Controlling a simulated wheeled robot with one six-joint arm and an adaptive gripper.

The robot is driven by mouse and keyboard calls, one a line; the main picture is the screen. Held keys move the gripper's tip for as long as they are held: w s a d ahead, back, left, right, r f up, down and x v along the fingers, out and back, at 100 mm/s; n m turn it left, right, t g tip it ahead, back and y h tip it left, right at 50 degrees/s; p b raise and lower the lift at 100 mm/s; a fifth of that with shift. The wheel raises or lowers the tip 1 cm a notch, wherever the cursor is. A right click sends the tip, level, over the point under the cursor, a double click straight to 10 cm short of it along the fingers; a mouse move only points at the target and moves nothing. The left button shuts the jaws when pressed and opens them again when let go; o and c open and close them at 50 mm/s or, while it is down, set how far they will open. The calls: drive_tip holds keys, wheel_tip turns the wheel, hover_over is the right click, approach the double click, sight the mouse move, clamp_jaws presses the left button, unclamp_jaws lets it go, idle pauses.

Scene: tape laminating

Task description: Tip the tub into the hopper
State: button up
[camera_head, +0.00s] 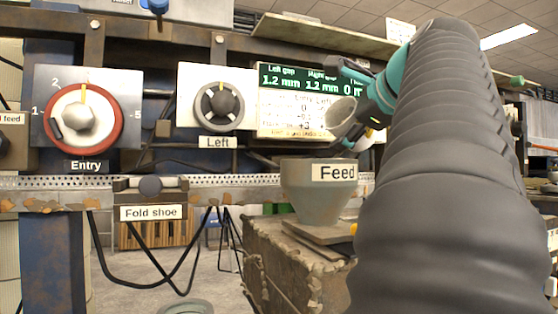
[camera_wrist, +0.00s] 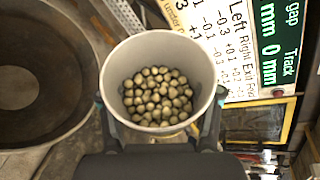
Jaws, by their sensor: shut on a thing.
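The hopper (camera_head: 318,196) is a grey-green tapered bowl labelled "Feed", upright below and left of my gripper. Its wide round mouth also shows at the left of the wrist view (camera_wrist: 82,70). The tub (camera_wrist: 112,72) is a pale round cup holding many small olive-brown pellets. In the head view the tub (camera_head: 340,112) is above the hopper's right side, apart from it, and looks tilted. My gripper (camera_head: 358,98) is shut on the tub, with a finger on each side in the wrist view (camera_wrist: 160,112). The hopper's inside is hidden in the head view.
A panel with an Entry dial (camera_head: 78,120), a Left dial (camera_head: 220,104) and a gap display (camera_head: 290,95) stands behind. A worn block (camera_head: 290,260) stands beneath the hopper.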

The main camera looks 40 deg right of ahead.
sight(326, 117)
drive_tip(key=shift+f+b, duration=0.45)
drive_tip(key=shift+b, duration=0.35)
drive_tip(key=shift+r+n+h, duration=0.3)
drive_tip(key=shift+r+n, duration=0.15)
drive_tip(key=shift+n, duration=0.05)
drive_tip(key=shift+a+r+n, duration=0.1)
drive_tip(key=shift+r+n, duration=0.15)
drive_tip(key=shift+n, duration=0.15)
drive_tip(key=shift+a+r+n+t+h+b, duration=0.25)
drive_tip(key=shift+a+n+b, duration=0.1)
drive_tip(key=shift+a, duration=0.15)
drive_tip(key=shift+a+r+n+t+h+b, duration=0.15)
drive_tip(key=shift+a+n+h+b, duration=0.1)
drive_tip(key=shift+a+b, duration=0.15)
drive_tip(key=shift+a+f+n+h+b, duration=0.3)
drive_tip(key=shift+f+n+b, duration=0.2)
drive_tip(key=shift+n+b, duration=0.5)
drive_tip(key=shift+a+r+n+t+h+b, duration=0.2)
drive_tip(key=shift+a+r+n+t+b, duration=0.25)
drive_tip(key=shift+n+b, duration=0.5)
drive_tip(key=shift+a+r+n+t+h+b, duration=0.2)
drive_tip(key=shift+a+r+n+t+b, duration=0.25)
drive_tip(key=shift+n+b, duration=0.5)
idle(2.1)
